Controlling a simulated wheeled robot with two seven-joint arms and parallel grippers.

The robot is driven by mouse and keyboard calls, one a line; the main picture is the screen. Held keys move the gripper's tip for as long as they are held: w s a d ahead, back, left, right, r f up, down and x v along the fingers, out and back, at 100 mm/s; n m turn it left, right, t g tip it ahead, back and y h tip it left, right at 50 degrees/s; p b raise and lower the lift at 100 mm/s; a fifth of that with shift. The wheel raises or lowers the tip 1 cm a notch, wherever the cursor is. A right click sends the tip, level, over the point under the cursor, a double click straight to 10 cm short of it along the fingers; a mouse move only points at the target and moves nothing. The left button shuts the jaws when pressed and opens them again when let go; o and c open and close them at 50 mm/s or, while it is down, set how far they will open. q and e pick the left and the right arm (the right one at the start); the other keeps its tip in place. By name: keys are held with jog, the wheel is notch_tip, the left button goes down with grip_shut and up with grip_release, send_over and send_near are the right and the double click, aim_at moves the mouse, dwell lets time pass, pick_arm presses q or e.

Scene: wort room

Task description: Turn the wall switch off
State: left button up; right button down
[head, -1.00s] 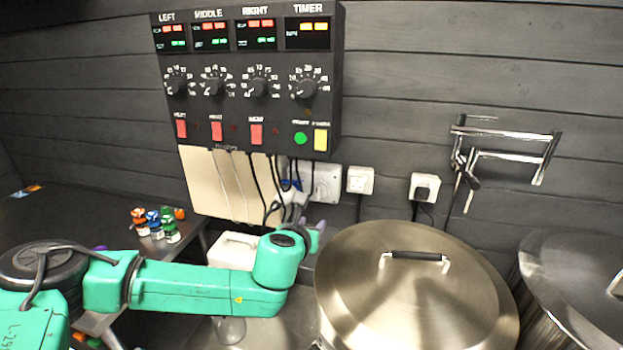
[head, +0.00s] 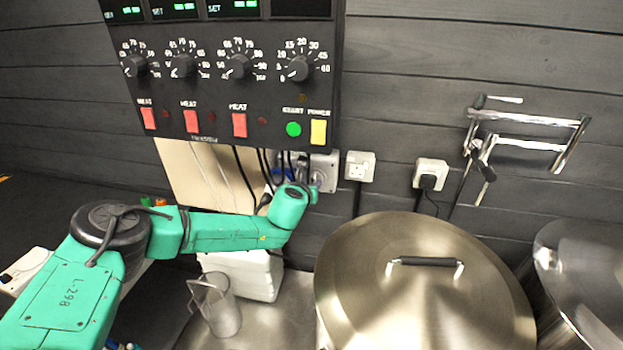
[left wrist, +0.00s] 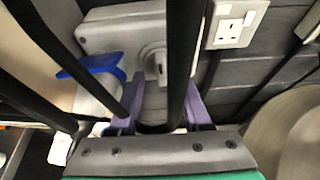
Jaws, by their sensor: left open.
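The wall switch is a light grey box (head: 325,174) below the control panel, partly hidden by my left arm and cables in the head view. In the left wrist view the box (left wrist: 110,36) shows a round knob with a raised grip (left wrist: 156,60). My left gripper (left wrist: 163,92) is open and empty, its two purple fingers pointing at the knob from below and to either side of it. I cannot tell whether they touch it. A dark cable crosses in front of the knob. In the head view the fingers are mostly hidden by my wrist.
The black control panel (head: 218,100) hangs above. Loose black cables (left wrist: 184,50) and a blue connector (left wrist: 92,66) are close to the fingers. A white socket (head: 360,166) and a plugged socket (head: 431,174) are to the right. A large lidded pot (head: 420,290) stands in front.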

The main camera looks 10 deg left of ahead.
aim_at(312, 180)
pick_arm(q)
jog(key=x, duration=0.2)
jog(key=shift+w, duration=0.5)
jog(key=shift+d, duration=0.1)
jog(key=shift+w+f, duration=0.1)
grip_shut()
pick_arm(e)
jog(key=shift+w+a+r, duration=0.25)
jog(key=shift+a+r, duration=0.05)
jog(key=shift+a, duration=0.05)
